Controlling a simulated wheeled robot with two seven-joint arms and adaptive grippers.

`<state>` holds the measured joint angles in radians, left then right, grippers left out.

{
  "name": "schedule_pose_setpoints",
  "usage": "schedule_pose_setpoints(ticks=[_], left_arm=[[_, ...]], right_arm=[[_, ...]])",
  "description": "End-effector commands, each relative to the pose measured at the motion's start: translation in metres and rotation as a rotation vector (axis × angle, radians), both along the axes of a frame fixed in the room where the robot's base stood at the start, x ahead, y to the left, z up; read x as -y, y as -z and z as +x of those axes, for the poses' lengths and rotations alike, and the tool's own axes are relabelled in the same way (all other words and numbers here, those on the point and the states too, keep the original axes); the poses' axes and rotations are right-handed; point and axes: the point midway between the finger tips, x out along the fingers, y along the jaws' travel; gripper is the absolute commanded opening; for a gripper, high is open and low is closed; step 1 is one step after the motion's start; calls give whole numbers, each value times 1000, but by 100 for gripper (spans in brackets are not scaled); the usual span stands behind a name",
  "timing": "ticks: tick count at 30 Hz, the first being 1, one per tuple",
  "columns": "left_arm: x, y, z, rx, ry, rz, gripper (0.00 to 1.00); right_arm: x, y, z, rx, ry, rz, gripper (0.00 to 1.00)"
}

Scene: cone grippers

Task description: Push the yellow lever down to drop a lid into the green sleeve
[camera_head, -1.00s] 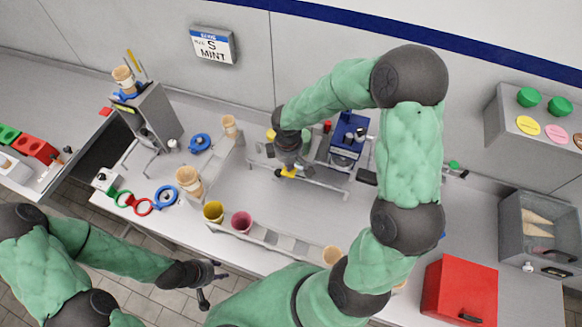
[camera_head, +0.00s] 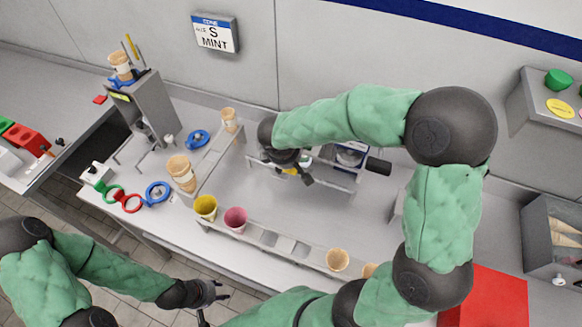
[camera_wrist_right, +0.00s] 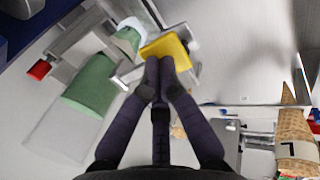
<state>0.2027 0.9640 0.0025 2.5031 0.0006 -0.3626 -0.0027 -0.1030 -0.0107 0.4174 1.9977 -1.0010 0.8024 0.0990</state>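The yellow lever (camera_wrist_right: 166,49) is a flat yellow plate on a grey bracket in the right wrist view. A bit of it shows under my right gripper in the head view (camera_head: 291,171). My right gripper (camera_wrist_right: 160,76) has its fingertips together, overlapping the lever's near edge; I cannot tell whether they touch it. The green sleeve (camera_wrist_right: 91,86) is left of the fingers, with a clear tube below it. A smaller green piece with a white rim (camera_wrist_right: 127,40) is beside the lever. In the head view my arm hides most of this. My left gripper (camera_head: 213,306) is open and empty by the table's front edge.
A front rack holds a yellow cup (camera_head: 205,206), a pink cup (camera_head: 236,219) and a cone (camera_head: 337,260). Another cone (camera_head: 181,172) stands left. A red box (camera_head: 492,298) is at right. The tabletop between rack and lever is clear. A red knob (camera_wrist_right: 39,69) is near the sleeve.

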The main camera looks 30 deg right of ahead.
Motion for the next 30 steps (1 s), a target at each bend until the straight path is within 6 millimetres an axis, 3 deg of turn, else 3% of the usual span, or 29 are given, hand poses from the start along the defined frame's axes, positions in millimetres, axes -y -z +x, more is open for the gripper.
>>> schedule_pose_setpoints(ticks=[3,30], left_arm=[[0,9,0,0,0,0,40],[0,-5,0,0,0,0,40]], right_arm=[[0,4,0,0,1,2,0],[0,-14,0,-2,1,2,0]])
